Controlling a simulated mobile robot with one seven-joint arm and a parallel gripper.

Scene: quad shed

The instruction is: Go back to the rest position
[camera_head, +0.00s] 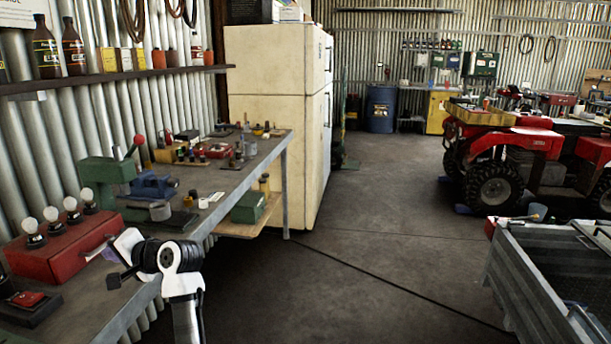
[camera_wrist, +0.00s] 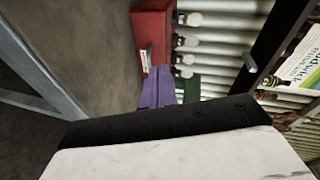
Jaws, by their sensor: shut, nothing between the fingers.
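My gripper shows in the wrist view (camera_wrist: 160,82) as two purple fingers side by side, shut with nothing between them. In the head view my white and black arm reaches up from the bottom left over the near end of the workbench (camera_head: 232,178). The fingers are mostly hidden there behind the wrist, near the red box (camera_head: 62,252) with several bulbs on top. The red box also shows just beyond the fingertips in the wrist view (camera_wrist: 152,38). I cannot tell whether the fingers touch it.
A green machine (camera_head: 108,178) and a blue vise (camera_head: 153,187) stand on the bench behind my wrist. A shelf (camera_head: 120,76) with bottles runs along the left wall. A cream fridge (camera_head: 270,110) stands past the bench.

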